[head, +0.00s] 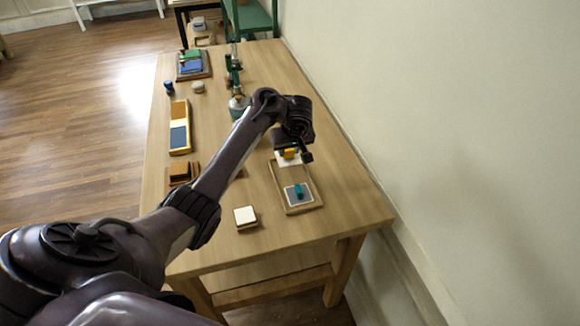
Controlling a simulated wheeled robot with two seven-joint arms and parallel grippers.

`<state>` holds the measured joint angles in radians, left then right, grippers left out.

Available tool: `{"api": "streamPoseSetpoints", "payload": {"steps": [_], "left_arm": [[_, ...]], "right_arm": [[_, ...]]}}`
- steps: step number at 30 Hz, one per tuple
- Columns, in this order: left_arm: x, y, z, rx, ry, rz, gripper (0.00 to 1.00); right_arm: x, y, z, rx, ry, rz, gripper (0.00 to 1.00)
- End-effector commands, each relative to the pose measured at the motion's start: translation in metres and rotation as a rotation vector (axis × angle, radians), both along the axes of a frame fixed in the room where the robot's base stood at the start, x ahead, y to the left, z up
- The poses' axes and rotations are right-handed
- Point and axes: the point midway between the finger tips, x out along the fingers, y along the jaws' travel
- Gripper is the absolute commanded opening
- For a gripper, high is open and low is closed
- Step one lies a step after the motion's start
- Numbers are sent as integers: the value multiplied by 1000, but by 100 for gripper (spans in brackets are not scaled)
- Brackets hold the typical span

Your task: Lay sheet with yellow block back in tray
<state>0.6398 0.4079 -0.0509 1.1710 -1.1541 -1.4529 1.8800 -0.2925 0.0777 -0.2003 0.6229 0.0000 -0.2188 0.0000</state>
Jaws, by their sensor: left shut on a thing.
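My left gripper (298,156) is shut on the yellow block (290,153), which sits on a white sheet (288,160). The sheet shows under the gripper at the far end of the wooden tray (310,188); whether it touches the tray I cannot tell. The near part of the same tray holds a grey sheet (291,198) with a teal block (299,190) on it. My left arm reaches across the table from the lower left and hides part of the tabletop. My right gripper is not in view.
The wooden table (345,195) runs along a pale wall on the right. A small white-topped block (245,215), a brown wooden holder (181,173), a long two-part box (180,110) and a tray with green and blue pieces (207,65) stand on it. The near right corner is clear.

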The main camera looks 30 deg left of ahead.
Motion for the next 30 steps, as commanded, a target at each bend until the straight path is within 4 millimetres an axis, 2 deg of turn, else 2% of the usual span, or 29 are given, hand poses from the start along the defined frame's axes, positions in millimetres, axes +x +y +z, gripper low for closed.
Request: {"api": "streamPoseSetpoints", "payload": {"steps": [1,5,13,27,28,30], "left_arm": [[0,1,-9,3,1,2,13],[0,0,-17,1,-1,1,13],[0,1,-52,2,-1,0,13],[0,0,-59,0,0,1,13],[1,0,-58,0,-2,1,35],[1,0,-58,0,-2,1,45]], "right_arm": [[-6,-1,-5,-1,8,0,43],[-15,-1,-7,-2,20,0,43],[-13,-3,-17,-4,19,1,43],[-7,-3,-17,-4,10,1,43],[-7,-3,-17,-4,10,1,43],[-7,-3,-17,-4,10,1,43]]}}
